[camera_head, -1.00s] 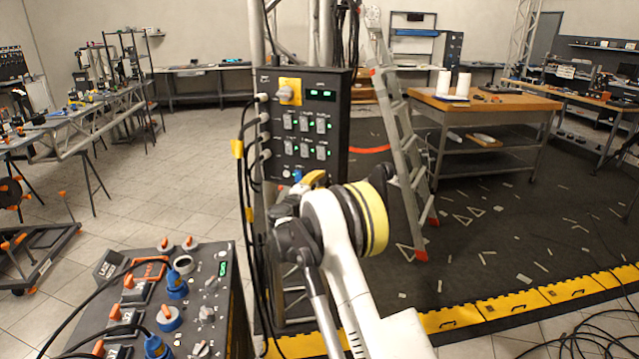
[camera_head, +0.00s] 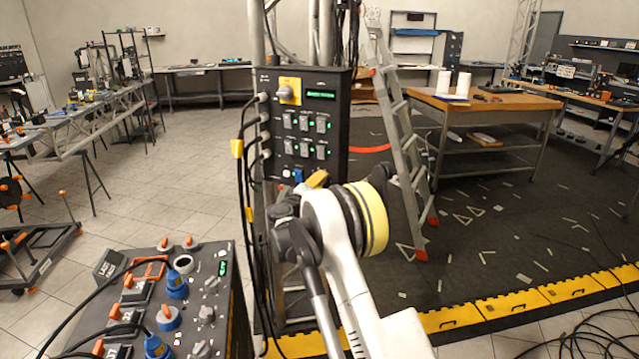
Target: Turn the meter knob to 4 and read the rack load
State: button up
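The black rack panel (camera_head: 340,130) stands upright in the middle. A round, light meter knob (camera_head: 287,93) sits on a yellow plate (camera_head: 296,83) at its upper left. The knob's marks are too small to read. Right of it, a dark display (camera_head: 321,95) shows a row of green text, too small to read. Several switches with green lamps fill the panel below. My arm rises in front of the panel's lower edge. My gripper is mostly hidden among the arm parts below the panel; its fingers cannot be made out, and it is apart from the knob.
A console (camera_head: 205,262) with orange levers, blue plugs and cables stands at the lower left. Black cables (camera_head: 243,190) hang along the panel's left side. A ladder (camera_head: 405,150) leans right of the panel. A wood-topped workbench (camera_head: 500,103) stands behind. Tiled floor at left is open.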

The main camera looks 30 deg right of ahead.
jog(key=o, duration=1.2)
jog(key=v, duration=1.2)
